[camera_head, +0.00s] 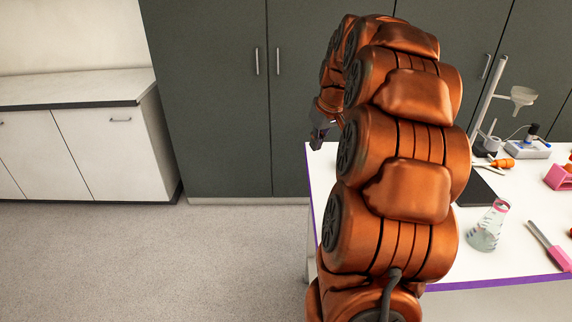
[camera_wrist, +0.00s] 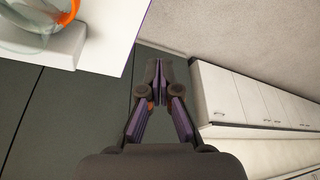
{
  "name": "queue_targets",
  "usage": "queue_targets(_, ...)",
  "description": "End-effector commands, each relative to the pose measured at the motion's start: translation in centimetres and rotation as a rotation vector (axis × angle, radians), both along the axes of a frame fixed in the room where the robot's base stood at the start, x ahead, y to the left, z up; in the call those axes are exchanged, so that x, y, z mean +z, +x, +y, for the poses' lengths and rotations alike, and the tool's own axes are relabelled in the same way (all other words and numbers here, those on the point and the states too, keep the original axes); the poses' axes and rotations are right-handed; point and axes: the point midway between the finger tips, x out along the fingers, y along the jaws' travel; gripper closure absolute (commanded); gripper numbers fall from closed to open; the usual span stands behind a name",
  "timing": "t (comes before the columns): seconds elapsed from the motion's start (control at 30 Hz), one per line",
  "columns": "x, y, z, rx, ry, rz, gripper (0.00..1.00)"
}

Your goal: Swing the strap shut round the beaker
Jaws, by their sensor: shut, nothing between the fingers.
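In the wrist view, a clear rounded glass vessel (camera_wrist: 25,43), perhaps the beaker, is cut off at the upper left corner. An orange curved band (camera_wrist: 66,15), perhaps the strap, shows along its edge; I cannot tell whether it is closed. A white block (camera_wrist: 66,48) is beside or under them. My gripper (camera_wrist: 160,72) is shut and empty, past the table's edge and apart from the vessel. In the head view my gripper (camera_head: 318,132) shows small at the table's far left, partly behind my arm. My arm hides much of the table there.
The white table (camera_head: 520,262) has a purple edge. On its right stand a clear flask with a pink rim (camera_head: 489,228), a pink-handled tool (camera_head: 549,246), a stand with a funnel (camera_head: 523,97) and a pink rack (camera_head: 560,177). Dark cabinets (camera_head: 215,100) stand behind. Floor at left is clear.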

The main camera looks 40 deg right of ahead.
Motion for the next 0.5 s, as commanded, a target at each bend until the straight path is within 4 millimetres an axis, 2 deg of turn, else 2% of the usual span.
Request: queue_targets(0.5,-0.8,-0.2,8.2,0.061,0.044,0.058,1.0)
